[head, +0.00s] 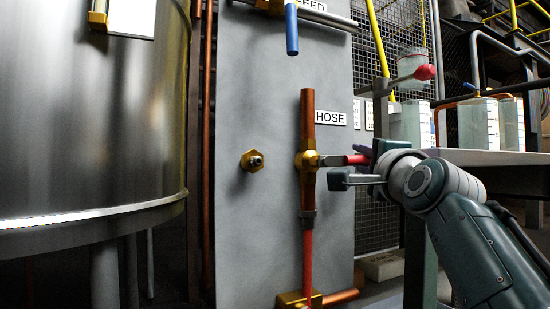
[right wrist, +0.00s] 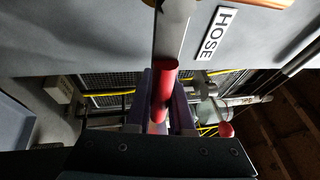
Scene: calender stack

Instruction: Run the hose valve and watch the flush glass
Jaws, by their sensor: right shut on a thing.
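The hose valve (head: 309,160) is a brass body on a vertical copper pipe, beside the HOSE label (head: 330,118) on a grey panel. Its lever points right, about level, and ends in a red grip (head: 357,159). My right gripper (head: 358,164) is shut on this red grip. In the right wrist view the red grip (right wrist: 164,88) stands between the two fingers (right wrist: 161,100). Clear glass vessels stand at the right, one of them (head: 411,124) just behind my arm; I cannot tell which is the flush glass. My left gripper is out of view.
A large steel tank (head: 90,110) fills the left. A blue-handled FEED valve (head: 292,28) is above. A red-knobbed lever (head: 424,72) sticks out near the glass vessels. A grey shelf edge (head: 480,157) lies behind my right arm. A brass fitting (head: 252,160) projects from the panel.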

